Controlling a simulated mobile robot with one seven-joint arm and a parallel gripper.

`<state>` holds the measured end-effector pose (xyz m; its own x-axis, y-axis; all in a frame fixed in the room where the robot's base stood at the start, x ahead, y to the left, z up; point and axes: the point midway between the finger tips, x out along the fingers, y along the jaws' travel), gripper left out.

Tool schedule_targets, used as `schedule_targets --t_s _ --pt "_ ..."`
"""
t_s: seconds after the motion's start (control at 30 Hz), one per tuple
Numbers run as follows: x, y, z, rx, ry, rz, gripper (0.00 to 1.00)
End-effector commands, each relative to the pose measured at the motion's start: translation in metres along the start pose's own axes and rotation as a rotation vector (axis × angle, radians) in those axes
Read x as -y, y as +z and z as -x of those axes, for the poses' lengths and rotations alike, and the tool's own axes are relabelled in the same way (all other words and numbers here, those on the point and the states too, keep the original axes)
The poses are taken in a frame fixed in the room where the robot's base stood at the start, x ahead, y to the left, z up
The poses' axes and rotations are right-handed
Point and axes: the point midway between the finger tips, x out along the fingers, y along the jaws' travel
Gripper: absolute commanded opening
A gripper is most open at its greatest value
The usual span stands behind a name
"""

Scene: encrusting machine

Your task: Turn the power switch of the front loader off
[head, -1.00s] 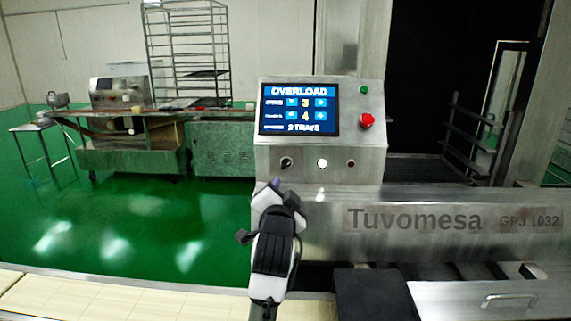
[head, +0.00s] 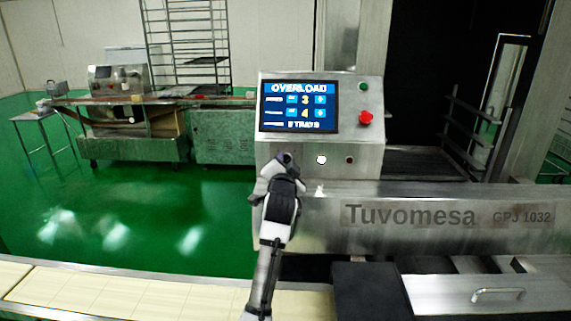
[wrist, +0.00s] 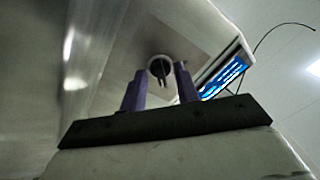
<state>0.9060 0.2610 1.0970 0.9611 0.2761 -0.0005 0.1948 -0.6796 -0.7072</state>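The front loader is the steel machine marked Tuvomesa (head: 411,214), with a control box (head: 262,150) on top. Its power switch (wrist: 160,68) is a small dark rotary knob with a light ring, seen in the wrist view. In the head view my gripper (head: 284,160) hides the knob at the lower left of the control box. In the wrist view my gripper's two purple fingers (wrist: 159,80) stand apart on either side of the knob. My gripper is open; I cannot tell whether a finger touches the knob.
The lit screen (head: 299,107) reads OVERLOAD. A red emergency button (head: 365,117), a green button (head: 364,87), a white button (head: 321,160) and a dark button (head: 349,160) are near. A pale conveyor belt (head: 120,300) runs along the front. Green floor is open at the left.

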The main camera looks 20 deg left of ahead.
Motion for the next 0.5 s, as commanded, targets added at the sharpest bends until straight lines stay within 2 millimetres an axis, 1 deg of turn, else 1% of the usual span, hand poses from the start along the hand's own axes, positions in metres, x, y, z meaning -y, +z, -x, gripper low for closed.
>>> schedule_targets --t_s 0.1,0.33,0.5 --pt "0.0001 -0.0001 0.0002 0.0 0.0 0.0 0.31" --pt "0.0003 -0.0001 0.0004 0.0 -0.001 0.0 0.01" --pt "0.0002 0.0 0.0005 0.0 0.0 0.001 0.0"
